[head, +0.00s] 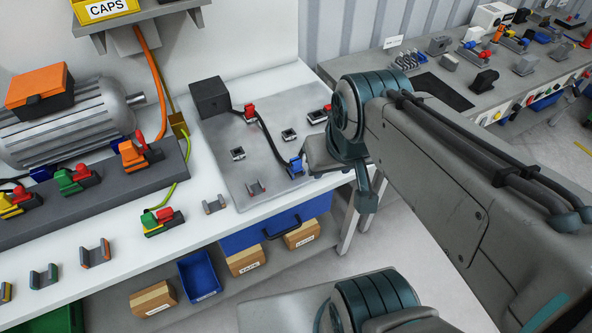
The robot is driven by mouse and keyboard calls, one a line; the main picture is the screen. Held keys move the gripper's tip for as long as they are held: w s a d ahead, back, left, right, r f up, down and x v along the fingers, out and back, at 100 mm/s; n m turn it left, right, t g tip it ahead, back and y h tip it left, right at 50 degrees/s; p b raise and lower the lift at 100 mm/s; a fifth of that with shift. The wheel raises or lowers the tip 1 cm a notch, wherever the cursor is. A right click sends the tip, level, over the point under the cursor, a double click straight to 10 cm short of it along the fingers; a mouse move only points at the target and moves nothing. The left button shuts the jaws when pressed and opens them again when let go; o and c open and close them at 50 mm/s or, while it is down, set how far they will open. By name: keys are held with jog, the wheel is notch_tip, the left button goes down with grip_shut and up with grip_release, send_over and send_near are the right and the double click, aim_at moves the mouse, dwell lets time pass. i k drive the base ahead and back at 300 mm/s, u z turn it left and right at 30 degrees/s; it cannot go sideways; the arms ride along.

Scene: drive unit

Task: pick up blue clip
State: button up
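A small blue clip (296,165) is at the right front of the grey metal plate (215,135) on the white bench, at the end of a black cable. My gripper (311,168) is just to the right of the blue clip, at the bench's front edge. The wrist and arm hide most of the gripper, so its fingers do not show clearly. I cannot tell whether it touches the blue clip. Another small blue part (41,173) sits at the left, by the motor.
Red connectors (249,111) and small dark sockets sit on the plate, near a black box (209,97). A grey motor (66,122) and a rail of coloured connectors (95,195) stand at the left. A blue drawer (275,232) is below the bench edge. A second workbench (425,67) stands behind my arm.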

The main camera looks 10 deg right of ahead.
aim_at(295, 163)
jog(key=k, duration=1.2)
jog(key=z, duration=0.65)
jog(key=i, duration=1.05)
jog(key=u, duration=0.5)
jog(key=i, duration=0.6)
jog(key=u, duration=0.65)
